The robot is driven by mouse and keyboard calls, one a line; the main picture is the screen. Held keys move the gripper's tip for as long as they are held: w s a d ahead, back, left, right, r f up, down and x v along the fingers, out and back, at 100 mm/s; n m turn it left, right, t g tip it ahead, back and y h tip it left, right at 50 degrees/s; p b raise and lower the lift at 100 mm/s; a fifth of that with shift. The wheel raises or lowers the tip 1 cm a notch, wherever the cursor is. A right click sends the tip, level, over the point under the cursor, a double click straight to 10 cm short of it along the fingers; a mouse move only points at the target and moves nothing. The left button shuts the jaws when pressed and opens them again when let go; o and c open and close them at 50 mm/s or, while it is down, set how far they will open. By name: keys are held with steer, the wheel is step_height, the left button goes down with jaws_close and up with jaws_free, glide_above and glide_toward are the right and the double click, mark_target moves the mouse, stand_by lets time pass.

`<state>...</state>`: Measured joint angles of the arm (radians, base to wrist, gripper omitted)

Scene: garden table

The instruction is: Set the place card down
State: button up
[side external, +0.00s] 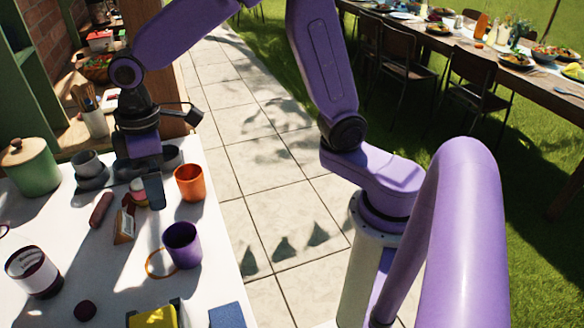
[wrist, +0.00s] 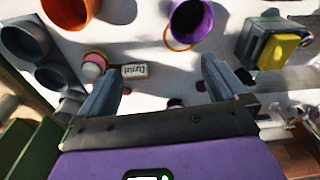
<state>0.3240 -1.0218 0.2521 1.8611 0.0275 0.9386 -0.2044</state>
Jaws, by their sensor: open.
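The place card (side external: 124,226), a small tent-shaped card with a pale face and brownish side, stands on the white table. In the wrist view the card (wrist: 135,71) shows dark lettering on white, too small to read surely. It lies between the lines of my fingers, nearer the left finger. My gripper (side external: 148,188) is open, with its fingers pointing down just behind the card in the side view. In the wrist view my gripper (wrist: 162,75) has a wide gap and nothing is clamped in it. I cannot tell whether the left finger touches the card.
A small pink-and-green jar (wrist: 93,66) stands close to the left finger. An orange cup (side external: 189,182), a purple cup (side external: 183,245), an orange ring (side external: 160,264) and a brown roll (side external: 101,208) are nearby. A green canister (side external: 30,166) stands at the left.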

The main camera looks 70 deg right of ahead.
steer(key=s+d+n, duration=0.1)
steer(key=s+d, duration=0.5)
steer(key=s, duration=0.7)
steer(key=shift+s+d+r, duration=0.15)
steer(key=shift+r, duration=0.15)
steer(key=shift+n, duration=0.7)
steer(key=s+d, duration=0.2)
steer(key=s, duration=0.1)
steer(key=s+d+f, duration=0.1)
steer(key=s+d, duration=0.1)
steer(key=s, duration=0.1)
steer(key=s+d, duration=0.3)
steer(key=s, duration=0.1)
steer(key=shift+d+f, duration=0.1)
steer(key=shift+f, duration=0.15)
steer(key=shift+c, duration=0.6)
steer(key=shift+s+d+f, duration=0.1)
steer(key=shift+s+d, duration=0.1)
steer(key=shift+d, duration=0.05)
steer(key=shift+c, duration=0.5)
steer(key=shift+a+g, duration=0.1)
steer(key=shift+g, duration=0.2)
